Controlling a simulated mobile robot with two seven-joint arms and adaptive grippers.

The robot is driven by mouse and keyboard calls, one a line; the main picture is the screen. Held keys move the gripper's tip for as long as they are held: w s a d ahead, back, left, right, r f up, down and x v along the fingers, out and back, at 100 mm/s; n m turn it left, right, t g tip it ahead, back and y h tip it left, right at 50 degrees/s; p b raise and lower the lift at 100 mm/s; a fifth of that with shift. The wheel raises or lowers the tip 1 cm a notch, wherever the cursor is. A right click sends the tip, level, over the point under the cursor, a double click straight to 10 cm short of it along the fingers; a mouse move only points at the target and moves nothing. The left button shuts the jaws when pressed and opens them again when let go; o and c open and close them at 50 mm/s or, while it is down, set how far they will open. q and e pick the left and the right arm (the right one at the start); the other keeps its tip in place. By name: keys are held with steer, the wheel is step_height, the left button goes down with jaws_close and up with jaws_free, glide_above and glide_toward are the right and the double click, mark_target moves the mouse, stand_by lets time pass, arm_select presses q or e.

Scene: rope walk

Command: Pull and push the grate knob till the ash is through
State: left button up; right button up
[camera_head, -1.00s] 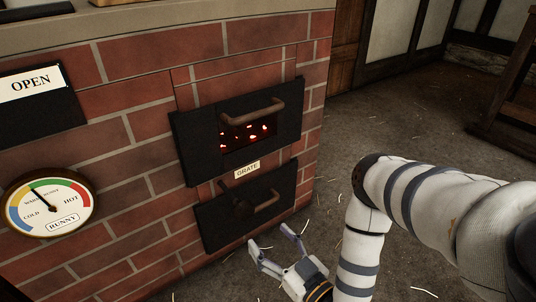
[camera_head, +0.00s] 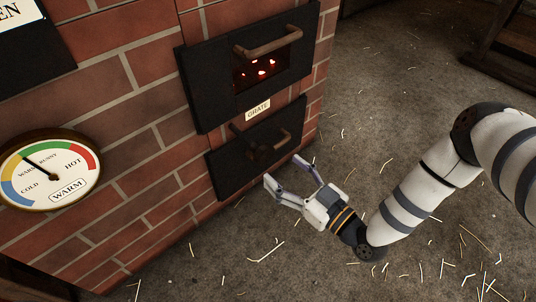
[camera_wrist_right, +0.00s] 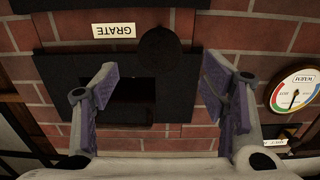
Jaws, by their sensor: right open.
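The grate knob (camera_head: 262,152) is a dark round knob on the black lower door (camera_head: 228,172), under the GRATE label (camera_head: 258,110). In the right wrist view, which is upside down, the knob (camera_wrist_right: 160,50) is a dark disc just beyond the fingers, near the label (camera_wrist_right: 115,30). My right gripper (camera_head: 285,173) is open and empty, low in front of the lower door. Its fingers (camera_wrist_right: 160,88) are spread wide and apart from the knob. The ash is not visible. My left gripper is not in view.
Embers (camera_head: 258,70) glow in the upper door's window, below a brown handle (camera_head: 268,45). The straw-strewn floor (camera_head: 380,130) to the right is clear.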

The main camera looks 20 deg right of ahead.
mark_target(267, 158)
steer(key=b+x, duration=0.2)
steer(key=x, duration=0.5)
steer(key=shift+f, duration=0.2)
steer(key=shift+w+a+r, duration=0.1)
steer(key=shift+w, duration=0.25)
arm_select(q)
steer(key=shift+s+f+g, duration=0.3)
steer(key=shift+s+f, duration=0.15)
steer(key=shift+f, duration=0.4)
arm_select(e)
jaws_close()
steer(key=b+x, duration=0.1)
steer(key=x, duration=0.5)
steer(key=shift+w+b, duration=0.1)
steer(key=shift+b, duration=0.2)
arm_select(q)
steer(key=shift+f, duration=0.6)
arm_select(e)
steer(key=shift+w+a, duration=0.1)
steer(key=shift+w, duration=0.1)
steer(key=shift+r, duration=0.1)
